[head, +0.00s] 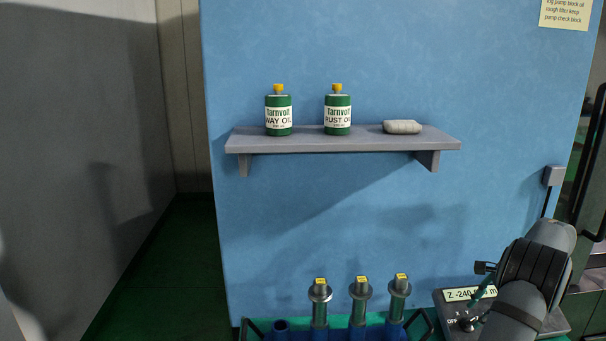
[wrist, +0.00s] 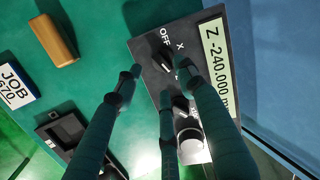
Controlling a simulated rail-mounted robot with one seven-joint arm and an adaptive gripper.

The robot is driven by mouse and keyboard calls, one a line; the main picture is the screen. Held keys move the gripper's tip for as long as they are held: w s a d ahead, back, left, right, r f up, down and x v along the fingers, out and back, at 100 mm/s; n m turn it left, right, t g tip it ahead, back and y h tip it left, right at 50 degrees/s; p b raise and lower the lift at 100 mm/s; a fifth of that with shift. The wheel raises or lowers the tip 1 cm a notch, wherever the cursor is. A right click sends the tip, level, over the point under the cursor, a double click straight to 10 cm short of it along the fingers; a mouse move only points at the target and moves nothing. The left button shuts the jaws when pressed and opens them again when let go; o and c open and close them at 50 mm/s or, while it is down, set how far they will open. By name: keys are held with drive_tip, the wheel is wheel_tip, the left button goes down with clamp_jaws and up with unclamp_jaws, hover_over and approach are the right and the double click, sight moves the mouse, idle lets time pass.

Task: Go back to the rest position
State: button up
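My gripper (wrist: 160,75) has three dark fingers, spread apart with nothing between their pads. It is over the grey control box (wrist: 143,47), which has a Z -240.000 display (wrist: 217,68) and a knob (wrist: 161,61) by the OFF and X marks. The knob shows between the fingertips; I cannot tell whether any finger touches it. In the head view my arm reaches in at the lower right and covers part of the box (head: 545,322) and its display (head: 460,294). The fingers are only partly visible there.
A shelf (head: 340,143) holds two green oil bottles (head: 278,116) (head: 338,116) and a grey bar (head: 402,127). Below, tool holders (head: 359,300) stand in a blue rack (head: 281,327). A brass block (wrist: 54,41), a JOB plate (wrist: 15,86) and a dark device (wrist: 65,133) lie beside the box.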

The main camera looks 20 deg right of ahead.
sight(472, 322)
drive_tip(key=x, duration=0.5)
drive_tip(key=shift+d, duration=0.1)
